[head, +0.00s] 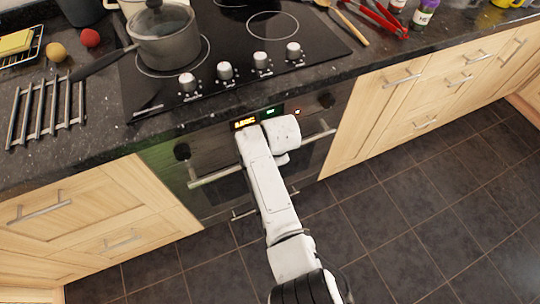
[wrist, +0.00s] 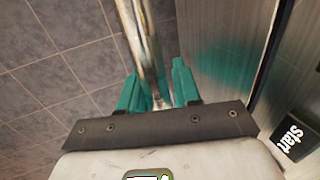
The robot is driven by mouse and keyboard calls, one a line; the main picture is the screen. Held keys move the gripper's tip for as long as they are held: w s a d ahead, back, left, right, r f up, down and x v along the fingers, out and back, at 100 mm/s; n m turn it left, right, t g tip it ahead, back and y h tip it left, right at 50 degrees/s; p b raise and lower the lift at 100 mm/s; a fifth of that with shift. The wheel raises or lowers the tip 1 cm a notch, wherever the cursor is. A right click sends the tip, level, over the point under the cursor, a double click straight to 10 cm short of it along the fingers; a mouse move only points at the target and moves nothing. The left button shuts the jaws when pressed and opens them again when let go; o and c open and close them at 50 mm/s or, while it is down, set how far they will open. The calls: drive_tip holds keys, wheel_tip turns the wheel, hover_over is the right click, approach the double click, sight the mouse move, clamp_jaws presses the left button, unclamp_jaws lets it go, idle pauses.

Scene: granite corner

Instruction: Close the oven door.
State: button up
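The oven (head: 222,158) is built in under the cooktop, with a dark front and lit displays. Its door (wrist: 225,45) looks shut or nearly shut; I cannot tell if a small gap remains at the top edge. The metal bar handle (head: 215,176) runs across the door, its middle hidden by my arm. My gripper (wrist: 158,85) is at the handle, with its teal fingers on either side of the bar (wrist: 140,35). The fingers are apart, with a narrow gap showing on the right of the bar. In the head view the fingertips are hidden.
A pot (head: 165,38) stands on the black cooktop (head: 240,40) above the oven. Control knobs (head: 225,70) line its front edge. Wooden cabinets (head: 95,215) flank the oven. The tiled floor (head: 400,230) in front is clear.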

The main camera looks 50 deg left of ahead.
drive_tip(key=o, duration=0.3)
drive_tip(key=shift+a, duration=0.25)
drive_tip(key=shift+r, duration=0.15)
drive_tip(key=p+v, duration=0.2)
drive_tip(key=v, duration=0.8)
drive_tip(key=shift+d+r+p, duration=0.2)
drive_tip(key=shift+d+p, duration=0.05)
drive_tip(key=shift+p, duration=0.15)
